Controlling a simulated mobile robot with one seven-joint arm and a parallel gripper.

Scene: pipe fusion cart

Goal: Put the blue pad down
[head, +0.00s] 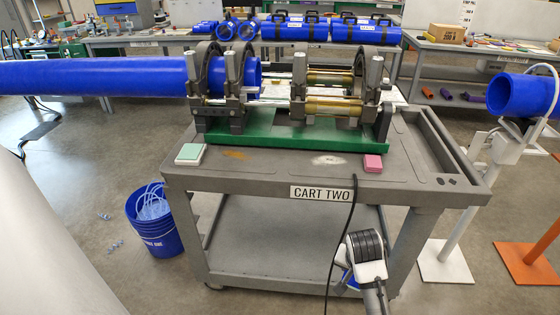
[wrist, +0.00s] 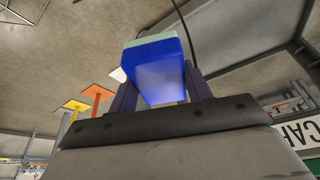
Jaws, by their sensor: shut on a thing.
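The blue pad (wrist: 160,75) has a blue body with a pale green layer along its far edge in the wrist view. My gripper (wrist: 162,88) is shut on it, with a dark finger on each side. In the head view, my gripper (head: 349,280) is low in front of the cart, below the top's front edge. Only a small bit of the blue pad (head: 347,277) shows there, mostly hidden by my wrist. The cart (head: 270,180), labelled CART TWO, carries a green-topped pad (head: 190,152) at the left front and a pink pad (head: 373,163) right of centre.
The fusion machine (head: 290,138) on its green base fills the cart's back, clamping a long blue pipe (head: 100,76). A black cable (head: 345,225) hangs over the front edge. A blue bucket (head: 155,225) stands left, pipe stands (head: 445,262) right. The cart's front strip between the pads is mostly clear.

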